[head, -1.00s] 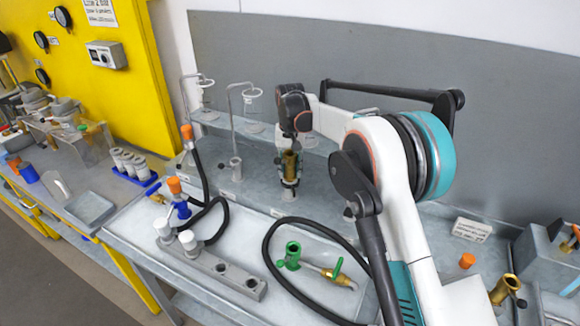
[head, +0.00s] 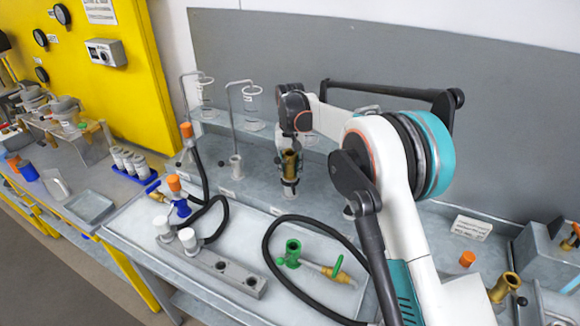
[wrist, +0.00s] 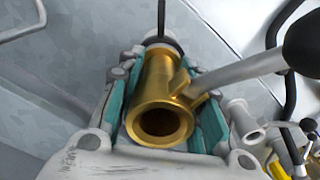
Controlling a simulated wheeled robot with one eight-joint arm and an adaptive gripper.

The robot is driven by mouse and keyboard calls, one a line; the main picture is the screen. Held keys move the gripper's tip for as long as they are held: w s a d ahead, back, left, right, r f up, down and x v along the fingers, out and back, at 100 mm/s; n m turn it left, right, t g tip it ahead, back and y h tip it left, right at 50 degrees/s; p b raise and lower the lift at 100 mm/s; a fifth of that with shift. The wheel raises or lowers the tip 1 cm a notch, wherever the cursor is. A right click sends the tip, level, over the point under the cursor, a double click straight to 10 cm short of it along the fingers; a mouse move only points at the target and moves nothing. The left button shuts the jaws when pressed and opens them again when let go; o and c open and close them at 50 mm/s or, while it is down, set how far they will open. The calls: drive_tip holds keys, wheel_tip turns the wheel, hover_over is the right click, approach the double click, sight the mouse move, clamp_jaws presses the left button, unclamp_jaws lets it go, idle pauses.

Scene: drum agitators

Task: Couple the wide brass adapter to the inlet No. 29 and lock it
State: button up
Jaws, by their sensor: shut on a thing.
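The brass adapter (wrist: 158,85) is between the teal-padded fingers of my gripper (wrist: 162,104) in the wrist view, its wide round mouth towards the camera. A grey lever with a dark knob (wrist: 303,45) reaches towards its side. In the head view the brass adapter (head: 289,160) stands about upright in my gripper (head: 287,170), above the back ledge. A grey and white fitting (head: 289,189) shows just below it. I cannot tell whether the two touch. The inlet numbers are too small to read, so I cannot tell which is No. 29.
Bent pipes with glass cups (head: 252,95) stand left of my gripper, near a grey stub (head: 235,166). A black hose (head: 268,240) and a green fitting (head: 292,253) lie on the front tray. Another brass fitting (head: 505,287) is at the right, near a grey box (head: 550,260).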

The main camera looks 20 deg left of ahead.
drive_tip(key=o, duration=1.4)
drive_tip(key=shift+c, duration=0.2)
drive_tip(key=shift+o, duration=0.4)
wheel_tip(320, 180, up, 17)
drive_tip(key=p, duration=0.9)
